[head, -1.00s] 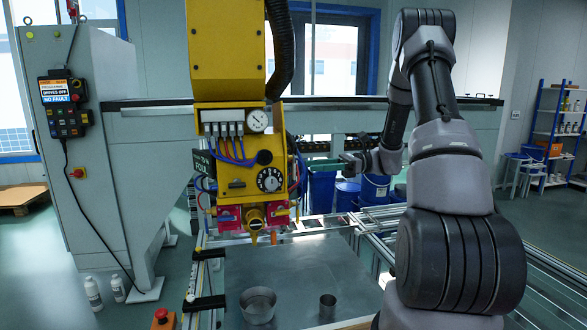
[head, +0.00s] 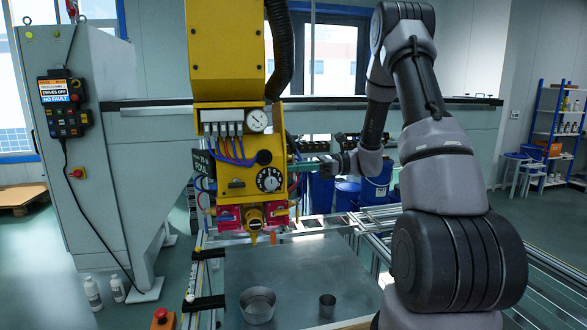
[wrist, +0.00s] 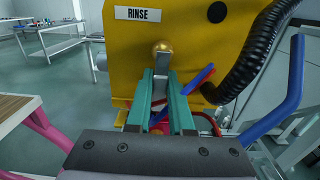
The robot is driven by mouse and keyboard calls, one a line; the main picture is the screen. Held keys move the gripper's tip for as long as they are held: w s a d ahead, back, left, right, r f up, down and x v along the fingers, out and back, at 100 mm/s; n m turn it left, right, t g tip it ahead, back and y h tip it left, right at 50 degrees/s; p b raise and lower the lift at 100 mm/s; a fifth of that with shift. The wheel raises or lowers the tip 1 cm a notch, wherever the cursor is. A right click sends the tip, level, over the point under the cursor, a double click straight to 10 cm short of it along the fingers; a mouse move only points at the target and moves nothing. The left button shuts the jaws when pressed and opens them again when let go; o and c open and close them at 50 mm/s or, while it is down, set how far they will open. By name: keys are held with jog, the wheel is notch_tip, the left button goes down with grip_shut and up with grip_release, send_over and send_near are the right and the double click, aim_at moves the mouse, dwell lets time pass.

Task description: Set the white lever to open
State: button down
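A pale grey-white lever (wrist: 162,63) hangs down from a round brass knob on the side of the yellow panel box (wrist: 215,50), under a RINSE label (wrist: 137,13). My gripper (wrist: 162,76) has its two teal fingers on either side of the lever, with a narrow gap between them. I cannot tell whether the fingers press on it. In the head view my gripper (head: 294,166) is at the right side of the yellow box (head: 235,180). The lever itself is hidden there.
A black corrugated hose (wrist: 262,45) and a blue tube (wrist: 280,110) run close on the right in the wrist view. A grey table (head: 300,275) below the box holds a wide metal cup (head: 257,306) and a small one (head: 327,306). Blue bins (head: 347,193) stand behind.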

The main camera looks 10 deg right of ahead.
jog(key=shift+s+m, duration=0.1)
jog(key=shift+m, duration=0.2)
jog(key=shift+s+r+m, duration=0.45)
jog(key=shift+m, duration=2.4)
jog(key=shift+s+r+m, duration=0.45)
jog(key=shift+r+m, duration=0.05)
jog(key=shift+m, duration=2.4)
jog(key=shift+s+r+m, duration=0.45)
jog(key=shift+m, duration=2.4)
jog(key=c, duration=0.8)
grip_release()
